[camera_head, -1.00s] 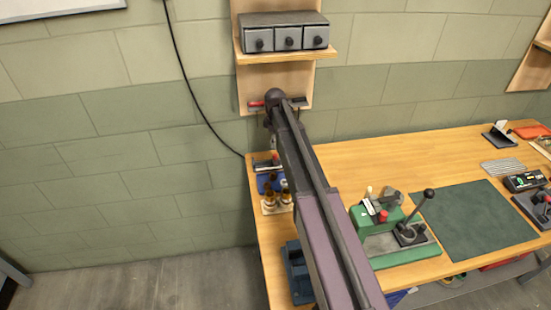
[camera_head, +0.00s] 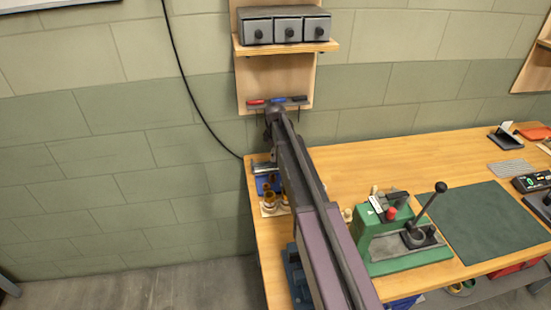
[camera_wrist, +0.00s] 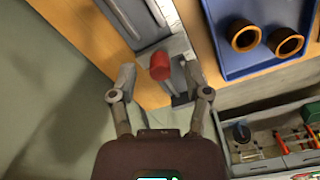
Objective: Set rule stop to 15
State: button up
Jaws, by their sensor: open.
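The rule (camera_wrist: 150,12) is a grey metal bar with scale marks in the wrist view; its numbers are too small to read. A red knob (camera_wrist: 160,66), which looks like the stop's, sits at its near end. My gripper (camera_wrist: 159,76) is open, with one finger on each side of the red knob. I cannot tell whether either finger touches it. In the head view the rule (camera_head: 264,167) shows at the bench's back left corner, partly behind my arm, and the gripper's fingers are not clear there.
A blue tray (camera_wrist: 224,62) with two brass-coloured rings lies beside the rule. An open grey compartment (camera_wrist: 240,158) with red-handled tools is at the wrist view's lower right. In the head view a green lever press (camera_head: 395,245) stands right of my arm; a small drawer unit (camera_head: 288,12) is above.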

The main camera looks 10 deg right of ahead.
jog(key=shift+f, duration=0.15)
grip_shut()
jog(key=shift+a, duration=0.1)
dwell(0.3)
